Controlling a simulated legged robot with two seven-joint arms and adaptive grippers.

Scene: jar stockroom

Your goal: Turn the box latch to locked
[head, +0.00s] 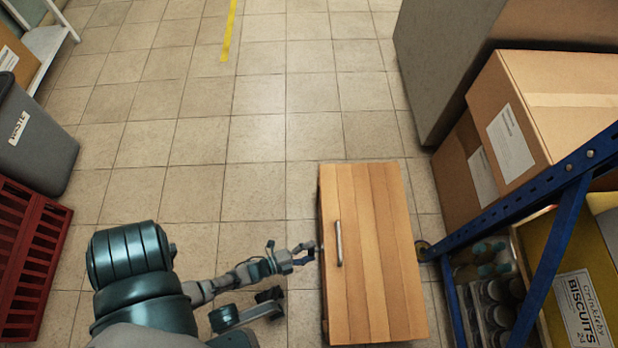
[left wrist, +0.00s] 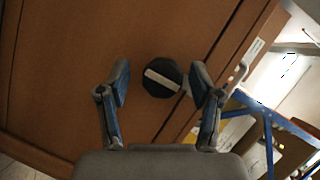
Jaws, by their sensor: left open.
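The box (head: 375,262) is a wooden cabinet with a metal handle (head: 340,243) on its top face. The latch (left wrist: 162,78) is a dark, roughly octagonal knob with a pale bar across it, on the box's brown face in the left wrist view. The bar slants slightly down to the right. My left gripper (head: 303,254) is at the box's left side in the head view. It is open, with one fingertip on each side of the latch; I cannot tell whether they touch it. The latch is hidden in the head view.
A blue shelf frame (head: 545,250) with cartons and jars stands close to the box's right. A grey bin (head: 38,145) and a red crate (head: 28,255) are at the left. The tiled floor beyond the box is clear.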

